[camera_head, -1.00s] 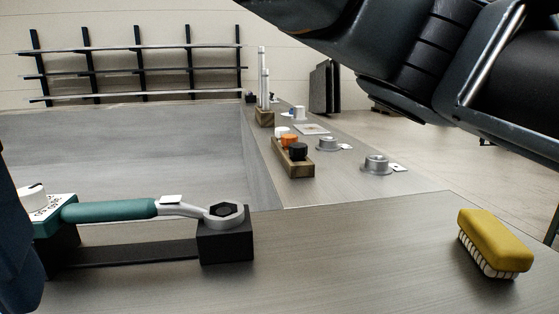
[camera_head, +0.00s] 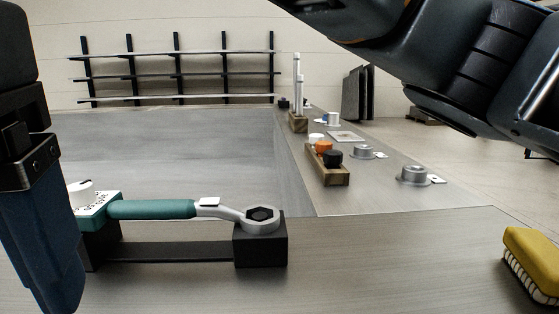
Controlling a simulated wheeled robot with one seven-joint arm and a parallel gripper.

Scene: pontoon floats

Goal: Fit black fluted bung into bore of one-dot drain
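A black bung (camera_head: 333,158) sits at the near end of a wooden block (camera_head: 330,178) on the far-right bench, beside an orange bung (camera_head: 323,146) and a white one (camera_head: 316,137). Its fluting is too small to make out. Grey flanged drains stand right of the block: a near one (camera_head: 414,175), a middle one (camera_head: 363,152) and a far one (camera_head: 333,119). The dots on their cards cannot be read. A dark blue and black part at the left edge appears to be my gripper (camera_head: 45,235), cut off, well away from the bung. Its opening does not show.
On the near bench a teal-handled wrench (camera_head: 155,209) lies across a holder with a black block (camera_head: 260,245). A yellow brush (camera_head: 535,258) lies at right. White cards (camera_head: 437,180) lie by the drains. My arm links cross the upper right.

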